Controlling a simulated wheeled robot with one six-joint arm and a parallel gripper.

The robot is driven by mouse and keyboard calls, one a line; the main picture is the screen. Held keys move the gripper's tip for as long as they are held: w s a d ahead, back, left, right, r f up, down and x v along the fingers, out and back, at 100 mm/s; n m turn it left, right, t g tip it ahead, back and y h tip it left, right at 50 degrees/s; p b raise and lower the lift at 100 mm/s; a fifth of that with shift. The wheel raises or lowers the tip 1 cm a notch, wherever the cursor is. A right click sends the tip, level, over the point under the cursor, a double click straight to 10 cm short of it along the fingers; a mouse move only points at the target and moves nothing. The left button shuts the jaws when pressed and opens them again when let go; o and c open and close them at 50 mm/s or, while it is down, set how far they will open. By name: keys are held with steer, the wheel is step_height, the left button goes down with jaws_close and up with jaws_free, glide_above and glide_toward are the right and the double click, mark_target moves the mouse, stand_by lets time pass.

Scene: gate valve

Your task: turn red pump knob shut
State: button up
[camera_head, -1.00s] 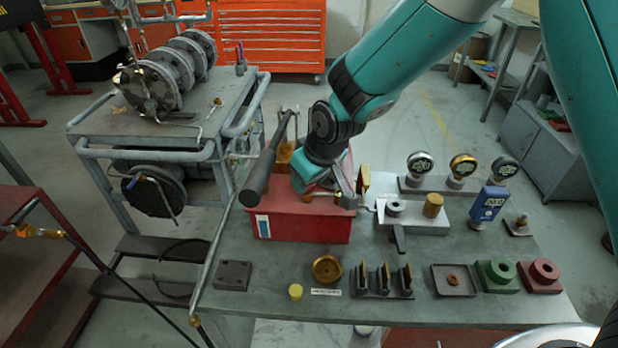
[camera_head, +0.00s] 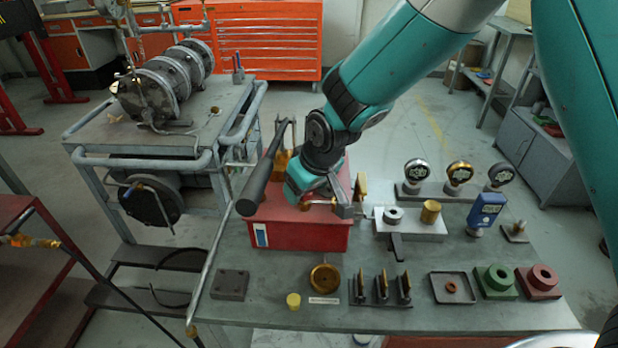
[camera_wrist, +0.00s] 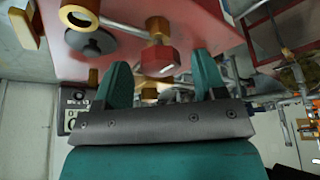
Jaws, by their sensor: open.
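The red pump (camera_head: 290,236) is a red box with a long dark lever, standing on the workbench. Its red hexagonal knob (camera_wrist: 158,60) sits on a brass fitting in the wrist view, at the middle of the picture. My gripper (camera_wrist: 158,70) is open, with one teal finger to the left of the knob and one to the right. A gap shows on each side, and I cannot tell how deep the knob is between them. In the head view my gripper (camera_head: 330,203) is at the pump's top right, and the knob is hidden there.
A metal block (camera_head: 412,225) with brass parts stands close right of the pump. Gauges (camera_head: 459,174) and a blue meter (camera_head: 487,210) are further right. Small parts line the front of the workbench (camera_head: 270,312). A cart with a machine (camera_head: 160,90) stands at the left.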

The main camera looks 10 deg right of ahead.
steer(key=b+v, duration=0.1)
steer(key=v, duration=1.6)
steer(key=shift+s, duration=0.2)
steer(key=shift+d+r, duration=0.1)
steer(key=shift+r, duration=0.05)
steer(key=s+d+g+y, duration=0.1)
steer(key=s+d, duration=0.1)
steer(key=s, duration=0.8)
steer(key=s+d+f+g, duration=0.1)
steer(key=s+d+g, duration=0.1)
steer(key=s, duration=0.8)
steer(key=shift+s+d+g+y, duration=0.3)
steer(key=shift+s+d+y, duration=0.1)
steer(key=shift+d, duration=0.15)
steer(key=shift+w, duration=0.1)
